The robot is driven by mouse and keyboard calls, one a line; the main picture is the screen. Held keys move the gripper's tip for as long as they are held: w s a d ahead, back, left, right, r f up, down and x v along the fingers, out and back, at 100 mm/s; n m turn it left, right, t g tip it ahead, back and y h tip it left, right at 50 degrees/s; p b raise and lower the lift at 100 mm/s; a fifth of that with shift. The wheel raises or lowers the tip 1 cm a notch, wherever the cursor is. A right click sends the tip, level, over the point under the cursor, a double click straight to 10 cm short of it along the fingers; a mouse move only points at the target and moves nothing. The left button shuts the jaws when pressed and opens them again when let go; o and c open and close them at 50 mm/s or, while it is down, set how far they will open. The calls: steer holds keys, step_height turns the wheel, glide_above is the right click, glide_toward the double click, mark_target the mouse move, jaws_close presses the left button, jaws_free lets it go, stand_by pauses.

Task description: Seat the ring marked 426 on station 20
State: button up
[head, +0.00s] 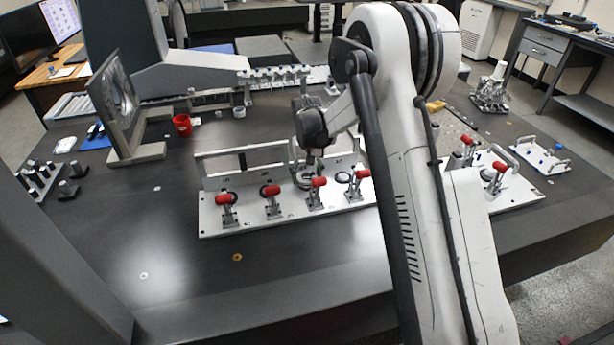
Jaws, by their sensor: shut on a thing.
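My gripper (307,168) is over the long fixture plate (240,213), at its third clamp position from the left. It is shut on a ring (305,181), which is small and partly hidden by the fingers and a clamp. I cannot tell whether the ring touches the plate. The markings on the rings and stations are too small to read, so I cannot pick out 426 or station 20.
A red cup (182,124) and a framed upright panel (115,95) stand at the left. A second clamp plate (515,191) lies right of my arm. A brass ring (237,257) and a pale washer (143,275) lie on the mostly clear dark table front.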

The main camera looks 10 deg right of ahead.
steer(key=shift+f+b, duration=0.45)
steer(key=shift+f, duration=0.15)
steer(key=o, duration=1.6)
